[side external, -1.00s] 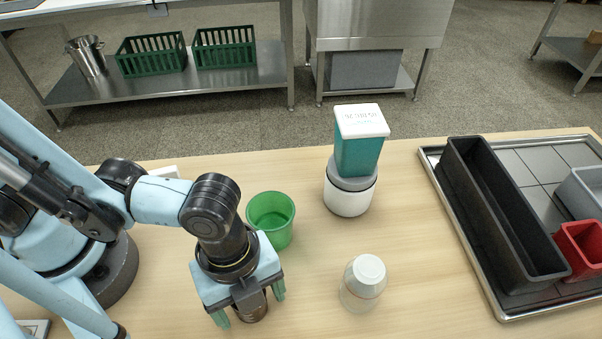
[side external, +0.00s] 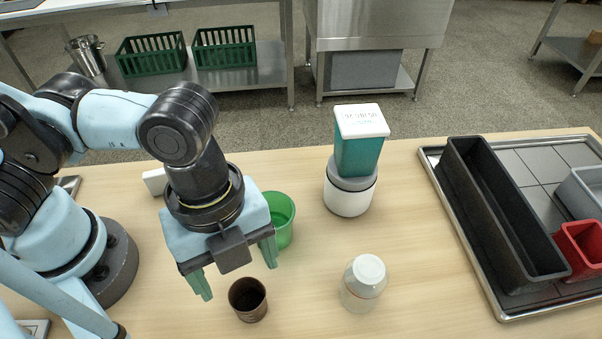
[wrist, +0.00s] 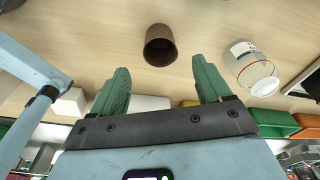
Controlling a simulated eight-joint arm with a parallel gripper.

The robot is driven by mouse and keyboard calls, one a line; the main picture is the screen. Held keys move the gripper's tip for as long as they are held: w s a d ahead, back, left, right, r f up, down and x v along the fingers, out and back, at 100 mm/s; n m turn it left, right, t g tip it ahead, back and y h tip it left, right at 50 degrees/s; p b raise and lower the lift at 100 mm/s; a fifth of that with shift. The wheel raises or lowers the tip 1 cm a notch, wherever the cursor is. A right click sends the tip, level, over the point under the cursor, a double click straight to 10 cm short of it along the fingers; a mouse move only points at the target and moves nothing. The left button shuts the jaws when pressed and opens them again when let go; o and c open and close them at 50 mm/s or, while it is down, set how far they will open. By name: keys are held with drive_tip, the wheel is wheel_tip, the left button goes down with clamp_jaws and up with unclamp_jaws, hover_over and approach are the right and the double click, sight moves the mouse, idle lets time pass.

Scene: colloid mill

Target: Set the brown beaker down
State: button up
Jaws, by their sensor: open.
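The brown beaker (side external: 248,300) stands upright on the wooden table (side external: 420,230), near its front edge. Its dark inside shows from above and looks empty. My gripper (side external: 238,277) is open above and behind the beaker, with its two green fingers wide apart and nothing between them. In the wrist view the beaker (wrist: 160,46) sits beyond the fingertips of my gripper (wrist: 163,82), clear of both fingers.
A green cup (side external: 280,220) stands just behind my gripper. A clear jar with a white lid (side external: 364,284) stands right of the beaker. The colloid mill with its teal hopper (side external: 358,155) is farther back. A tray (side external: 483,285) with a long black bin (side external: 500,215) is at right.

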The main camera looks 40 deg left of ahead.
drive_tip(key=w+a+r+n+t, duration=0.1)
drive_tip(key=w+a+n+t, duration=0.1)
drive_tip(key=w+a+n, duration=0.3)
drive_tip(key=w+a+r+n+t, duration=0.1)
drive_tip(key=w+a+n+t, duration=0.2)
drive_tip(key=a+n, duration=0.7)
drive_tip(key=w+a+r+n+t+y, duration=0.1)
drive_tip(key=w+a+r+n+t, duration=0.1)
drive_tip(key=w+a+n, duration=0.5)
drive_tip(key=shift+w+a+n+t, duration=0.3)
drive_tip(key=shift+a+t, duration=0.1)
drive_tip(key=shift+a, duration=0.45)
